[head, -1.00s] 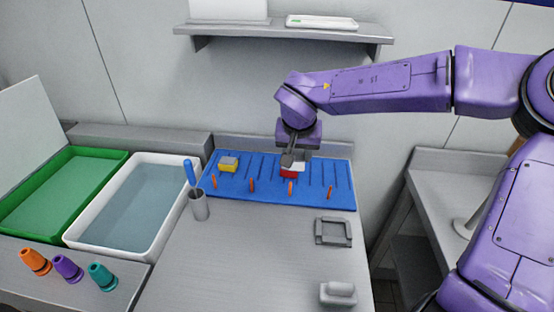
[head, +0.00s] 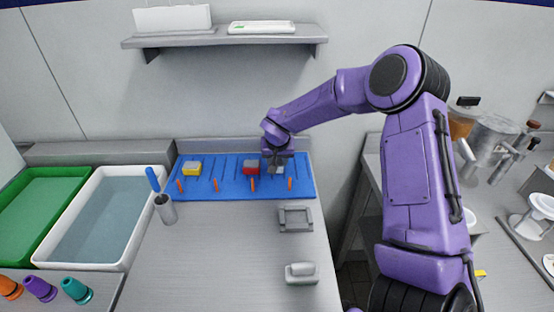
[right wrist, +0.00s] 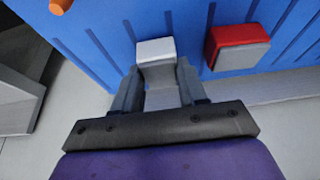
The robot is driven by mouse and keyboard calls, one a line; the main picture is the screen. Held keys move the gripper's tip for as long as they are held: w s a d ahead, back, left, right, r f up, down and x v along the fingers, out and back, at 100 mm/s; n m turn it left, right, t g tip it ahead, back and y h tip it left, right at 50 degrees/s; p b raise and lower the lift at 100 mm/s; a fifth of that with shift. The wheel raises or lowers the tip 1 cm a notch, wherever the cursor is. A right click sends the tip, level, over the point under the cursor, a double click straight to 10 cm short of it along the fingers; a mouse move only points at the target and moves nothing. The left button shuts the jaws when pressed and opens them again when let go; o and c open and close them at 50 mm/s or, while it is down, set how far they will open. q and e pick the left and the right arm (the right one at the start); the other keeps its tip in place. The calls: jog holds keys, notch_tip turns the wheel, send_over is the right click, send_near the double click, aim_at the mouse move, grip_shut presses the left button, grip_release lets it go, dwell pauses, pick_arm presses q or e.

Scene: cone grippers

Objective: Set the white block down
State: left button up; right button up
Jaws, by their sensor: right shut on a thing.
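The white block (head: 277,170) is between the fingers of my right gripper (head: 278,160), over the right part of the blue grooved board (head: 222,190). In the right wrist view the white block (right wrist: 156,50) shows at the fingertips of the shut right gripper (right wrist: 158,78). I cannot tell whether the block touches the board. My left gripper is not in view.
A red block with a grey face (head: 251,167) sits just left of the white block. A yellow block with a grey top (head: 191,167) is farther left. Orange pegs (head: 253,184) line the board's front. A grey square frame (head: 295,218) lies in front.

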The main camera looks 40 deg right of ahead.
jog(key=shift+w+f, duration=0.1)
jog(key=shift+w, duration=0.05)
jog(key=o, duration=1.1)
jog(key=v, duration=1.2)
